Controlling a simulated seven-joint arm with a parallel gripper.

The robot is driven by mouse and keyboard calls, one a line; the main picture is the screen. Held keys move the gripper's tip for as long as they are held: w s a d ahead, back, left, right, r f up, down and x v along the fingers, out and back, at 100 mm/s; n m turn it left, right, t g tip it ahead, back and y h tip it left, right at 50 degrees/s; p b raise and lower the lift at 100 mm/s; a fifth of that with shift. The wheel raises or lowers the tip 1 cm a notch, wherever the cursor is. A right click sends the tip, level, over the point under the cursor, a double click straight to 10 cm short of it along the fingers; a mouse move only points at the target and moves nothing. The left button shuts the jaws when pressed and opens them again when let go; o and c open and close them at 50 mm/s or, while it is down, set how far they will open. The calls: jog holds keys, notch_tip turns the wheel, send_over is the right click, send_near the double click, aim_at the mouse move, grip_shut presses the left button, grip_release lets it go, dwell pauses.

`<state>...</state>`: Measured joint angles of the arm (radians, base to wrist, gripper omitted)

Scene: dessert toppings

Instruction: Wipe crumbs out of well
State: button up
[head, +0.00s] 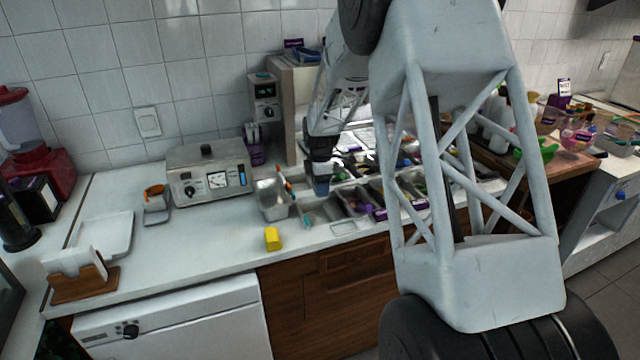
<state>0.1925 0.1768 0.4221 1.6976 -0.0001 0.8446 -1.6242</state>
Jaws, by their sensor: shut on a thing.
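My gripper (321,176) points down above the row of topping wells in the counter. It is shut on a small blue-grey thing (322,187); at this size I cannot tell what it is. Below it is an open grey well (322,213) with no toppings visible in it. A small teal thing (307,221) shows at this well's left side; crumbs are too small to make out. I cannot tell whether the held thing touches the well. A yellow block, like a sponge (273,239), rests on the counter in front and to the left.
A metal container (272,199) with an orange-handled tool (286,182) stands left of the well. Filled wells (358,200) continue to the right, partly hidden by my arm. A metal appliance (208,175) stands behind left. The counter's front left (190,255) is clear.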

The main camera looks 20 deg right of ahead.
jog(key=shift+f, duration=0.1)
send_near(316, 222)
jog(key=shift+s+d+f, duration=0.15)
jog(key=shift+s+f, duration=0.15)
jog(key=shift+f, duration=0.6)
jog(key=shift+s+d+f, duration=0.1)
jog(key=shift+s+f, duration=0.2)
jog(key=shift+f, duration=0.55)
jog(key=shift+s+d+f, duration=0.15)
jog(key=shift+s+f, duration=0.15)
jog(key=shift+f, duration=0.6)
jog(key=shift+f, duration=0.6)
jog(key=shift+w, duration=0.1)
jog(key=shift+w+a+r, duration=0.1)
jog(key=shift+w+a, duration=0.15)
jog(key=shift+w, duration=0.25)
jog(key=shift+w+a, duration=0.2)
jog(key=shift+w, duration=0.3)
jog(key=shift+s, duration=0.15)
jog(key=shift+s+f, duration=0.2)
jog(key=shift+s, duration=1.9)
